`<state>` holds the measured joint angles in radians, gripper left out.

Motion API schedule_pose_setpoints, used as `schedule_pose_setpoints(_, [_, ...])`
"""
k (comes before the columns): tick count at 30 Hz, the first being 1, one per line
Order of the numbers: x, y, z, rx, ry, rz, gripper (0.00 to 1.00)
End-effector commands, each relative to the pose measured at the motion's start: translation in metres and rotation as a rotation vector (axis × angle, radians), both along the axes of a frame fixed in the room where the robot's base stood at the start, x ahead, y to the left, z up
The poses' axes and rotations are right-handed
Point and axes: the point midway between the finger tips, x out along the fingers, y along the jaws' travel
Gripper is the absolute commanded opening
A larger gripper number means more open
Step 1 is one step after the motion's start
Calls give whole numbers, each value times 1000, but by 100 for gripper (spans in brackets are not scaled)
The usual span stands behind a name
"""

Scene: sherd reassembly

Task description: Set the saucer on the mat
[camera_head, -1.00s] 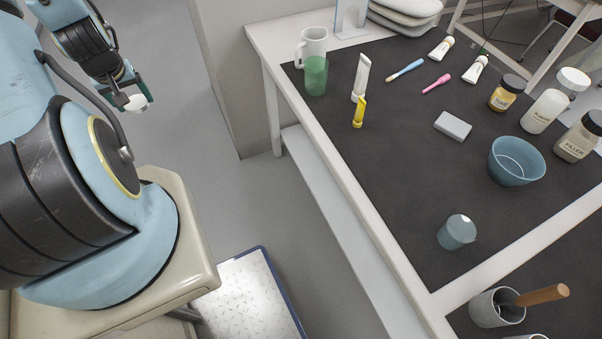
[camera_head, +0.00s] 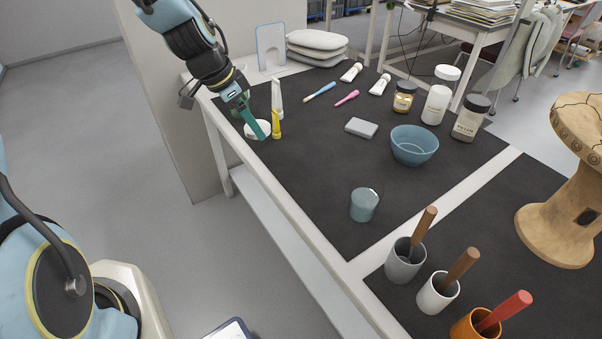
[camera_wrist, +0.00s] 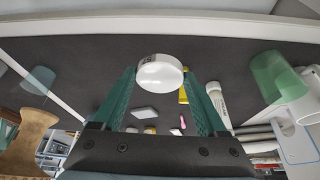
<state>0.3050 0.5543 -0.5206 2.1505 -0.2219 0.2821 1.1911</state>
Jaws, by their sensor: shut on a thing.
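The saucer (camera_head: 262,124) is a small white round dish. In the wrist view the saucer (camera_wrist: 160,72) sits between the two green fingertips. My gripper (camera_head: 253,126) is shut on it; my gripper also shows in the wrist view (camera_wrist: 160,80). The dark mat (camera_head: 310,190) covers most of the table. In the head view the saucer overlaps the mat's far left part, beside the yellow tube. I cannot tell whether it touches the mat.
A yellow tube (camera_head: 276,124) and a white tube (camera_head: 277,97) stand close by on the right. A green cup (camera_wrist: 275,75) and white mug (camera_wrist: 305,100) show in the wrist view. A blue bowl (camera_head: 414,146) and a grey-blue cup (camera_head: 364,205) stand farther right. The mat's front left is clear.

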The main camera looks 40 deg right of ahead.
Motion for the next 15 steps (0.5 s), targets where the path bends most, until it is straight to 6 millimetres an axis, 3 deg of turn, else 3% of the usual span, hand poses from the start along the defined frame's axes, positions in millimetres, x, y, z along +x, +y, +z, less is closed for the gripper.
schedule_pose_setpoints(1, [-20,-20,4,-4,-4,-113,17])
schedule_pose_setpoints(6, [-71,-53,19,-1,-3,-386,17])
schedule_pose_setpoints(11, [-91,-63,22,1,-1,-495,17])
schedule_pose_setpoints(15, [-95,-64,0,4,5,-509,17])
